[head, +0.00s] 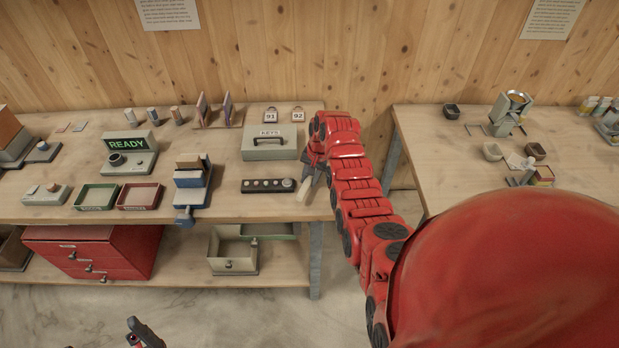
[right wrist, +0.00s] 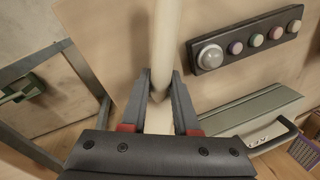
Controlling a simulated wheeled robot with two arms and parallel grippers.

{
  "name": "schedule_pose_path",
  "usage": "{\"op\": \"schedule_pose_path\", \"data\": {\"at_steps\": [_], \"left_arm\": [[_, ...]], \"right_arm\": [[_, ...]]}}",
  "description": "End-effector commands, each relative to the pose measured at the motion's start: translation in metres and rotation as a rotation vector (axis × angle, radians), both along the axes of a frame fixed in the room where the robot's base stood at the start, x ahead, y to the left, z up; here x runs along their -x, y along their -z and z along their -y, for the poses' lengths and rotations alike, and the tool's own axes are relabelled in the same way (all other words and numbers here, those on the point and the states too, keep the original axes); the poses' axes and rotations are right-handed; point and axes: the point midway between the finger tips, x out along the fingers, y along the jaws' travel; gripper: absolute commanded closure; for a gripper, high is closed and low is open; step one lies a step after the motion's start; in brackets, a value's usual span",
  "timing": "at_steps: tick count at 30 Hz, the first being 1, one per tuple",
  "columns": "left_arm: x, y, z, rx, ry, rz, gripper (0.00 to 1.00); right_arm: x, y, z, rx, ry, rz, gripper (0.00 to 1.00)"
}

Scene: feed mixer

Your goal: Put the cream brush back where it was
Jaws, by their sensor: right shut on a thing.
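The cream brush (head: 303,192) is held in my right gripper (head: 312,172) at the right end of the left workbench. In the right wrist view the brush (right wrist: 163,45) shows as a smooth cream rod running up from between the two fingers (right wrist: 160,97), which are shut on it. Its far end is out of that picture. In the head view it is small and partly hidden by the gripper, so I cannot tell whether it touches the bench. A dark and red part of my left gripper (head: 143,335) shows at the bottom edge; its jaws are unclear.
A button strip (head: 268,186) lies just left of the brush, also in the right wrist view (right wrist: 247,40). The KEYS box (head: 270,146) stands behind it. Two trays (head: 139,196) and a READY device (head: 130,152) are farther left. A gap separates this bench from the right one (head: 440,165).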

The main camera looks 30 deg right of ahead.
Motion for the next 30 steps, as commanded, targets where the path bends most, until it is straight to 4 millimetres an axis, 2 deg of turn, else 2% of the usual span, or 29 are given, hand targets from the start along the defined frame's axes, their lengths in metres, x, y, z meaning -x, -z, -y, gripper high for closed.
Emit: {"op": "schedule_pose_path", "data": {"at_steps": [3,4,8,18,22,27,30], "left_arm": [[0.0,0.004,0.0,0.0,0.0,0.0,0.0],[0.0,0.002,0.0,0.0,0.0,0.0,0.0],[0.0,0.002,0.0,0.0,0.0,0.0,0.0],[0.0,-0.001,0.0,0.0,0.0,0.0,0.0],[0.0,0.005,0.0,0.0,0.0,0.0,0.0],[0.0,0.015,0.0,0.0,0.0,0.0,0.0],[0.0,0.026,0.0,0.0,0.0,0.0,0.0]], "right_arm": [[0.0,0.004,0.0,0.0,0.0,0.0,1.0],[0.0,0.003,0.0,0.0,0.0,0.0,0.66],[0.0,0.002,0.0,0.0,0.0,0.0,0.42],[0.0,-0.001,0.0,-0.001,0.0,-0.001,0.41],[0.001,-0.007,0.001,0.0,0.001,0.0,0.41],[0.004,-0.029,0.005,0.003,0.0,0.005,0.41],[0.007,-0.052,0.008,0.003,-0.001,0.007,0.41]]}}
